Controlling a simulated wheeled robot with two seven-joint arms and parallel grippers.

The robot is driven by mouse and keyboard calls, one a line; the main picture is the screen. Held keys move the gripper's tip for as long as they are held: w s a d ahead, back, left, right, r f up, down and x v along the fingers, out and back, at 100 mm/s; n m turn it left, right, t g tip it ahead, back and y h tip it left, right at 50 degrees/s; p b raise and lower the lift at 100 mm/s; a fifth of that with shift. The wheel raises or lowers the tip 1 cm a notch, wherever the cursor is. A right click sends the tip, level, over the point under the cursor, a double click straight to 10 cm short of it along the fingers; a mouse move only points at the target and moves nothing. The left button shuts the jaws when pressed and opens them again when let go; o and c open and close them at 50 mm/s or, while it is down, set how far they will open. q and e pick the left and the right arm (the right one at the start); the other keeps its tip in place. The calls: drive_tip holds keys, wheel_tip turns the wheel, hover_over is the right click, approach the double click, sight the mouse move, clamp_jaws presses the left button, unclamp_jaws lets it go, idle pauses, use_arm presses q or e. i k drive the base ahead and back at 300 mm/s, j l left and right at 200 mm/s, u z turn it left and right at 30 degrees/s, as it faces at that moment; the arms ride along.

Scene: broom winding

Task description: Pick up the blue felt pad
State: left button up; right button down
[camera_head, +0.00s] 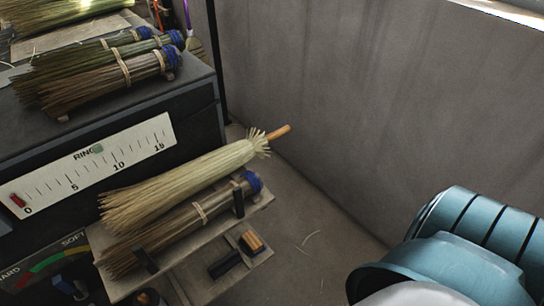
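I cannot clearly make out a blue felt pad in the head view. A small blue patch (68,281) shows low at the left by the dial, partly in shadow; I cannot tell what it is. The blue end (252,182) of a brown straw bundle (185,222) also shows on the low wooden board. Neither gripper is in view. A teal, rounded part of my own arm fills the lower right corner.
A pale straw bundle (180,185) with a wooden stick lies beside the brown one on the board (262,208). A dark cabinet (205,110) carries a ruler scale (90,165) and several blue-ended bundles (105,80). A grey wall (350,110) stands behind. Bare floor (315,225) lies right of the board.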

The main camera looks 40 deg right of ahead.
sight(250, 241)
drive_tip(key=i+l, duration=0.1)
drive_tip(key=l, duration=0.4)
drive_tip(key=i+l, duration=0.1)
drive_tip(key=l, duration=0.9)
drive_tip(key=i, duration=0.05)
